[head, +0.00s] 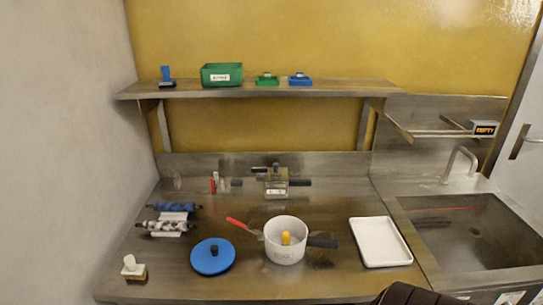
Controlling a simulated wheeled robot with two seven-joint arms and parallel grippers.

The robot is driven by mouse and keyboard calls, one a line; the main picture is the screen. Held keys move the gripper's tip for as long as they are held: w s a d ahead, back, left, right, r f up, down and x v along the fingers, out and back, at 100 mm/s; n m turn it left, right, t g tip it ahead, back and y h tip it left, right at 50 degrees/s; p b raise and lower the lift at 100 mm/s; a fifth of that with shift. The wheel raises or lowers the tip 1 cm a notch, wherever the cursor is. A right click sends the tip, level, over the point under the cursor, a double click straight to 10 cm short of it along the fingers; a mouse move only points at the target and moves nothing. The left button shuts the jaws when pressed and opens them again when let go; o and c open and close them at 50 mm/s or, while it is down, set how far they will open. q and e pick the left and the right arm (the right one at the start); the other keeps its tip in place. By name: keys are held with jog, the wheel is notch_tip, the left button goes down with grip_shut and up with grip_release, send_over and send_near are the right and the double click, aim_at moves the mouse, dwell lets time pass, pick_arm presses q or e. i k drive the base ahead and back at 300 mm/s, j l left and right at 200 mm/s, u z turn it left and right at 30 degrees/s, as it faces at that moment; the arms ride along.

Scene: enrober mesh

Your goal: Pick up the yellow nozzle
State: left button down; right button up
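The yellow nozzle (286,238) is a small yellow piece seen inside the white pot (284,257), near the middle of its opening. Its lower part is hidden by the pot's front wall. The pot has a dark handle pointing right and stands on the steel counter (335,203). Neither gripper shows in the head view. A black part of mine, without visible fingers, shows at the bottom edge right of centre.
A blue lid (212,258) lies left of the pot, and a red-handled tool (240,223) lies close behind it. A white tray (380,242) is to the right, before the sink (470,235). A steel shelf (340,87) overhangs the back, holding green and blue containers.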

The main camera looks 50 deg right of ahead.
aim_at(286, 236)
jog(key=z, duration=1.65)
